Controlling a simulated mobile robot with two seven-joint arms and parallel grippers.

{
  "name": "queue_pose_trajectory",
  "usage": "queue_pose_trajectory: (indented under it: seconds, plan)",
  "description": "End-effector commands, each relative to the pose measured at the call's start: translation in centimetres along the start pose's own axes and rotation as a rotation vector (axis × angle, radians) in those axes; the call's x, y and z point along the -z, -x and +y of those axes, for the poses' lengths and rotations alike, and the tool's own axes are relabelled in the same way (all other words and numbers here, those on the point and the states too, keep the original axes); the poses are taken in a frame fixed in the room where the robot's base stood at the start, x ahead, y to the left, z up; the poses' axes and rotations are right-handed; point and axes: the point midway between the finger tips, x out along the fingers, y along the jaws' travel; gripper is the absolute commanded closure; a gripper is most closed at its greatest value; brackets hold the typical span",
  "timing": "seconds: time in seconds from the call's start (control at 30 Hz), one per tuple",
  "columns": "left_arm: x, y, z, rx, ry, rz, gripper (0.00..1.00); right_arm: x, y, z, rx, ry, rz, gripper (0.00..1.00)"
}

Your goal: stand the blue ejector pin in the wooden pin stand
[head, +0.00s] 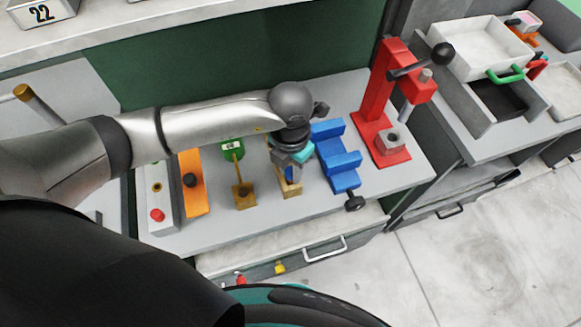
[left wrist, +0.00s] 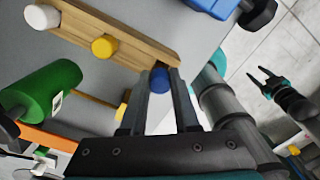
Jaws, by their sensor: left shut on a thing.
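The blue ejector pin (left wrist: 160,78) shows between the fingers of my left gripper (left wrist: 163,88) in the left wrist view. The gripper is shut on it. The pin is at one end of the wooden pin stand (left wrist: 138,43), where a yellow pin and a white pin also show. Whether the blue pin sits in a hole or is just above it, I cannot tell. In the head view my left gripper (head: 289,164) points down over the stand (head: 290,190) and hides part of it. My right gripper (left wrist: 259,77) shows far off in the wrist view, open and empty.
A blue stepped fixture (head: 338,158) stands close to the right of the stand, with a red press (head: 376,115) beyond. The bench front is mostly clear.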

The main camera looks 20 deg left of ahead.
Motion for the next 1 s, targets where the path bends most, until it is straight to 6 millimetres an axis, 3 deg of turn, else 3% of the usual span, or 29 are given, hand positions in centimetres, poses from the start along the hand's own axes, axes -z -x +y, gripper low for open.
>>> queue_pose_trajectory:
  seconds: [0.67,0.7,1.0]
  plan:
    - [0.0,-1.8,0.0,0.0,0.0,0.0,1.0,-0.1,-1.5,-0.1,0.0,-0.001,0.0,0.5]
    - [0.0,-1.8,0.0,0.0,0.0,0.0,0.7,-0.1,-1.6,-0.1,0.0,-0.001,0.0,0.5]
    - [0.0,-1.8,0.0,0.001,0.0,0.0,0.36,-0.1,-1.4,-0.1,0.0,0.0,0.0,0.5]
